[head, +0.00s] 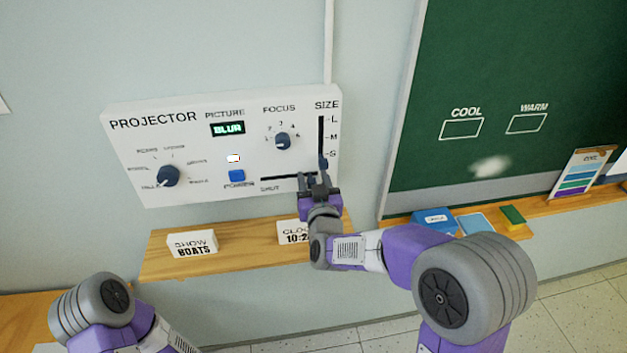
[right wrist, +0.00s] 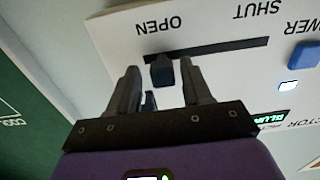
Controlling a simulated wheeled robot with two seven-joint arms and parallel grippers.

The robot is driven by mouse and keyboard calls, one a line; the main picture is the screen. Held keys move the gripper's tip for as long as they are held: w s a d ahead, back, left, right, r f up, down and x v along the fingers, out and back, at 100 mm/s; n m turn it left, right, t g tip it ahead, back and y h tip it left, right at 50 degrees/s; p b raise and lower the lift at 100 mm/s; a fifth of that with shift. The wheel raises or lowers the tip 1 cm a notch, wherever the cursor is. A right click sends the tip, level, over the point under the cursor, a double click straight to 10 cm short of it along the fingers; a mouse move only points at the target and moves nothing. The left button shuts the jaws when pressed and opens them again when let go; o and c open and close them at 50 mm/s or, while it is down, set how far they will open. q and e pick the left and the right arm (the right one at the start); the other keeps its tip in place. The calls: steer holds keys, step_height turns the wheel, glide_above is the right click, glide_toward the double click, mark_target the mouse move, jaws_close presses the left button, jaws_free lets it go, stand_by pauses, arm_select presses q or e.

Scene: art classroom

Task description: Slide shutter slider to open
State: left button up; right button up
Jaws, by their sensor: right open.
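The white projector panel (head: 200,185) is on the wall. Its horizontal shutter slot (head: 280,178) runs along the lower right, with SHUT at its left end. In the right wrist view the panel is upside down, and the dark shutter slider knob (right wrist: 163,74) sits near the OPEN end of the slot (right wrist: 225,47). My right gripper (head: 314,178) is open at the panel and hides the knob in the head view. In the wrist view its fingers (right wrist: 160,68) stand either side of the knob; contact is not clear. My left gripper is out of view.
The size slider (head: 323,161) is close above my right gripper, near S. A wooden shelf (head: 240,243) below carries a SHOW BOATS block (head: 192,243) and a clock block (head: 292,232). A chalkboard (head: 500,80) is to the right.

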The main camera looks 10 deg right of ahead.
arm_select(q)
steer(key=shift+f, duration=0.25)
arm_select(e)
steer(key=s, duration=0.7)
steer(key=shift+s, duration=0.25)
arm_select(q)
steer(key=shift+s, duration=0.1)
arm_select(e)
steer(key=shift+a, duration=0.1)
